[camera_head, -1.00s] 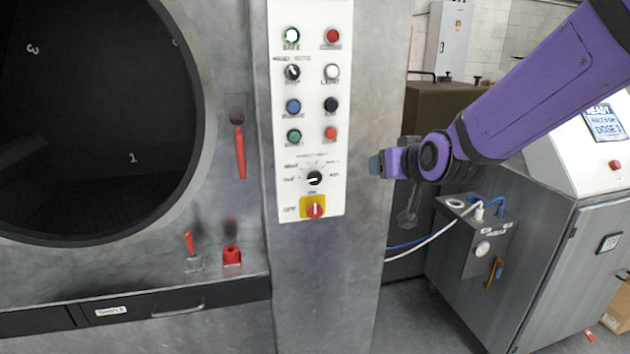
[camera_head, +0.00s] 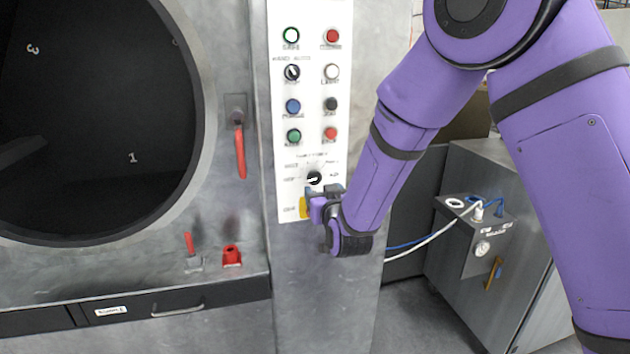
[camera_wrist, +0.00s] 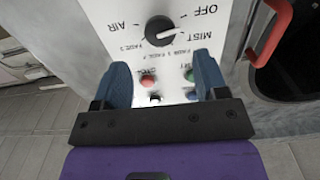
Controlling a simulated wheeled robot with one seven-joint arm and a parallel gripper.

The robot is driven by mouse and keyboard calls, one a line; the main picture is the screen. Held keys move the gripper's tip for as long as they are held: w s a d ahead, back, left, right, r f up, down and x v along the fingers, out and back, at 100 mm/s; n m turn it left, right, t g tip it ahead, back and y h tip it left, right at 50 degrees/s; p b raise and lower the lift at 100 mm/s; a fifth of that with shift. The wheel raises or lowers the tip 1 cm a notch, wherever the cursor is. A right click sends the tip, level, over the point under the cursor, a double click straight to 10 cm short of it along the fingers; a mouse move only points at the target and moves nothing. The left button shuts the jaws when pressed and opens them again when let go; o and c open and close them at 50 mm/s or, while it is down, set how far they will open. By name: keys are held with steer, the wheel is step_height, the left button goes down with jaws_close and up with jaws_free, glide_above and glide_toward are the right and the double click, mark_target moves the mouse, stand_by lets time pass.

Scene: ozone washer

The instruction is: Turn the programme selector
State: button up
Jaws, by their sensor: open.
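The programme selector (camera_head: 314,178) is a round black knob low on the white control panel. In the wrist view the selector (camera_wrist: 160,29) shows a white pointer, with printed labels OFF, MIST, AIR and phase marks around it. The selector appears beyond the fingertips there; contact cannot be seen.
Several coloured buttons, including a red one (camera_head: 330,134) and a green one (camera_head: 293,136), sit above the selector. A red handle (camera_head: 240,152) hangs left of the panel beside the round drum opening (camera_head: 95,120). A grey cabinet (camera_head: 500,215) stands at right.

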mark_target(315, 180)
steer(key=x, duration=0.8)
steer(key=c, duration=0.8)
